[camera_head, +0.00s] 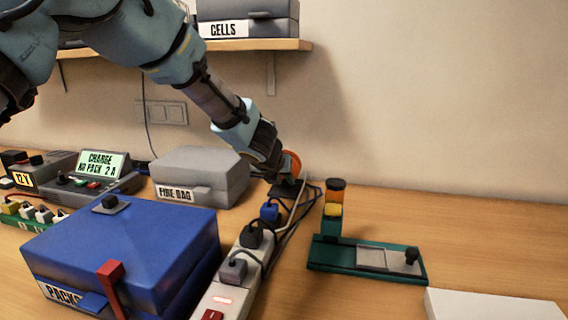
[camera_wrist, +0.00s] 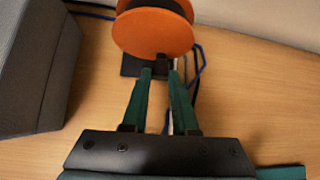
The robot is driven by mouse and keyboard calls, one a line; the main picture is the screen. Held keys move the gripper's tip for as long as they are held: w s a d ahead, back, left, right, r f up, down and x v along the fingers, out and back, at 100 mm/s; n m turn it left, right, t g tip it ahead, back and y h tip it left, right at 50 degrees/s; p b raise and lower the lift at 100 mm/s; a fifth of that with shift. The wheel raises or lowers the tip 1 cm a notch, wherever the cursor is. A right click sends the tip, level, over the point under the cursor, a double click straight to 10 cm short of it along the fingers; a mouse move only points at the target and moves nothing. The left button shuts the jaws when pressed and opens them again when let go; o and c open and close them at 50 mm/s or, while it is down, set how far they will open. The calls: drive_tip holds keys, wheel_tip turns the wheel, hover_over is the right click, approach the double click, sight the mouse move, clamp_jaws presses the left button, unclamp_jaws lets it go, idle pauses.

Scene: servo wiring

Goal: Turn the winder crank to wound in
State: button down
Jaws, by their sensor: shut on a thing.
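The winder (camera_wrist: 153,32) is an orange reel with a dark drum on a black base, at the top middle of the wrist view. In the head view its orange disc (camera_head: 292,164) shows at the back of the table, partly behind my gripper (camera_head: 276,172). In the wrist view the two green fingers of my gripper (camera_wrist: 160,73) reach to the reel's near face and close on a small dark piece there, the winder crank (camera_wrist: 163,59). Most of the crank is hidden between the fingertips, so its exact angle is hard to tell.
A grey fire bag box (camera_head: 200,172) stands left of the winder. A power strip (camera_head: 240,265) with plugs and cables runs in front of it. A blue box (camera_head: 130,240) is at front left. A green stand (camera_head: 365,258) is at right. A shelf (camera_head: 285,45) hangs above.

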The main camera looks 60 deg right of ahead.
drive_tip(key=m+t+y+p, duration=0.1)
drive_tip(key=m+t+p, duration=0.1)
drive_tip(key=t, duration=0.1)
drive_tip(key=shift+w+f, duration=0.1)
drive_tip(key=shift+f, duration=0.1)
drive_tip(key=shift+w+a+f+m+t+b, duration=0.1)
drive_tip(key=shift+m+t+b, duration=0.2)
drive_tip(key=shift+t, duration=0.45)
drive_tip(key=shift+w+f+m+t+b, duration=0.1)
drive_tip(key=shift+m+t, duration=0.3)
drive_tip(key=shift+t, duration=0.35)
drive_tip(key=shift+r, duration=0.1)
drive_tip(key=c, duration=0.7)
unclamp_jaws()
drive_tip(key=b+v, duration=0.2)
drive_tip(key=v, duration=0.8)
drive_tip(key=shift+s+r+b, duration=0.25)
drive_tip(key=shift+s+b, duration=0.1)
